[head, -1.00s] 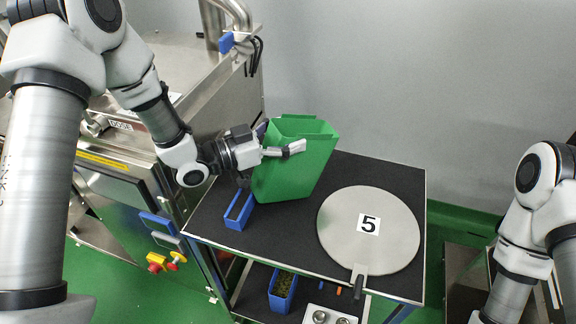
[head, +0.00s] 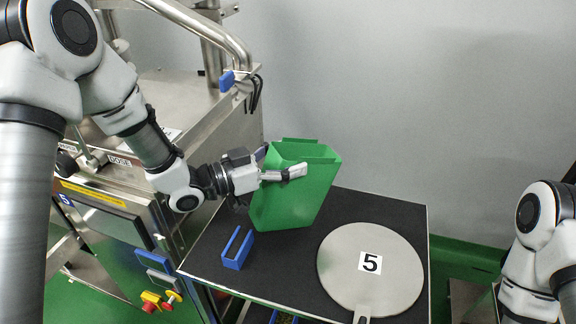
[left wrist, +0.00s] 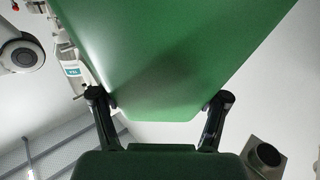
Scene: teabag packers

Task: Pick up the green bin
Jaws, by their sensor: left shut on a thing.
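The green bin (head: 293,208) is a tall, tapered container, upright with a slight lean, over the back left of the black-topped table (head: 240,285). My left gripper (head: 290,172) is shut on the bin's upper part, with a finger lying along the front wall. In the left wrist view, my left gripper's two dark fingers (left wrist: 160,116) are against the bin's green wall (left wrist: 165,60). I cannot tell for sure whether the bin's base is clear of the table. My right arm shows at the right edge, but its gripper is out of view.
A small blue tray (head: 236,249) stands just left of the bin. A round metal lid marked 5 (head: 335,262) lies on the table to the right. A steel machine (head: 215,115) with a control panel stands on the left, and a grey wall is behind.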

